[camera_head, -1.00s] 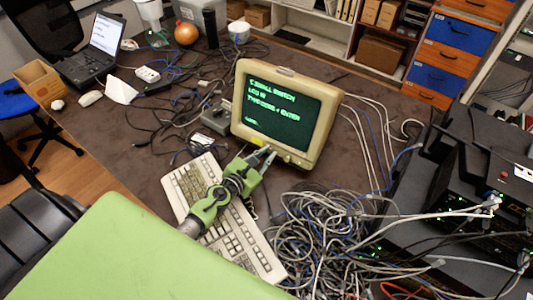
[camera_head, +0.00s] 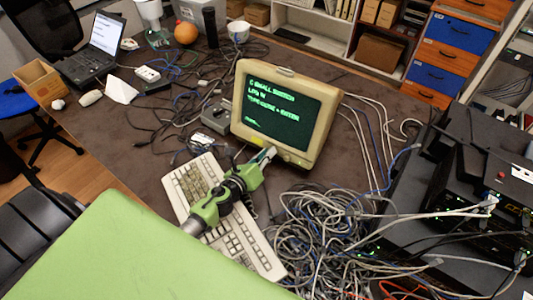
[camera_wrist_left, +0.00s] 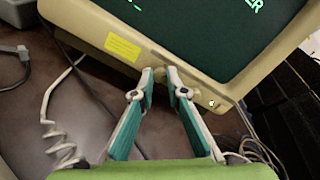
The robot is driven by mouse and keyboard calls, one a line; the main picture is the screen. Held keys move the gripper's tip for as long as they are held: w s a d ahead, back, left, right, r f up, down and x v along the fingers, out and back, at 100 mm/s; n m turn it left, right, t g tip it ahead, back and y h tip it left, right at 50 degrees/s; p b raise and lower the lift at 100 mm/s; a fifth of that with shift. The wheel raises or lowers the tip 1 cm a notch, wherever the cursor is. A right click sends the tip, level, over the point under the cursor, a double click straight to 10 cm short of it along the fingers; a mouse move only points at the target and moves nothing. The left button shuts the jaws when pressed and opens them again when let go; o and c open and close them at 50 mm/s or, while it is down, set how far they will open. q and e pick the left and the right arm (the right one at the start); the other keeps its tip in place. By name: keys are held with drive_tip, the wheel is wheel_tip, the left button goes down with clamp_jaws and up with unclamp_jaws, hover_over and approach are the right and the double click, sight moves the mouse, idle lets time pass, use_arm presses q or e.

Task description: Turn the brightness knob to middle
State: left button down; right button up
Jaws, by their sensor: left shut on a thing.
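The beige monitor (camera_head: 322,132) stands on the brown table with green text on its dark screen (camera_head: 280,115). My left gripper (camera_head: 268,154) reaches over the keyboard to the monitor's lower bezel. In the left wrist view, the fingertips (camera_wrist_left: 160,76) are shut around the small beige brightness knob (camera_wrist_left: 158,69) on that bezel, right of a yellow label (camera_wrist_left: 122,46). The fingers mostly hide the knob, and I cannot tell its angle. My right gripper is not in view.
The white keyboard (camera_head: 252,243) lies under my left arm. A tangle of grey cables (camera_head: 315,225) lies right of it. Black network gear (camera_head: 470,165) stands at the right. A grey box (camera_head: 216,117) with cables is left of the monitor.

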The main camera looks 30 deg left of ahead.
use_arm(q)
drive_tip(key=n+p, duration=0.1)
drive_tip(key=n, duration=0.4)
drive_tip(key=shift+n, duration=0.3)
drive_tip(key=shift+n+p, duration=0.35)
drive_tip(key=shift+n, duration=1.75)
drive_tip(key=c, duration=2)
unclamp_jaws()
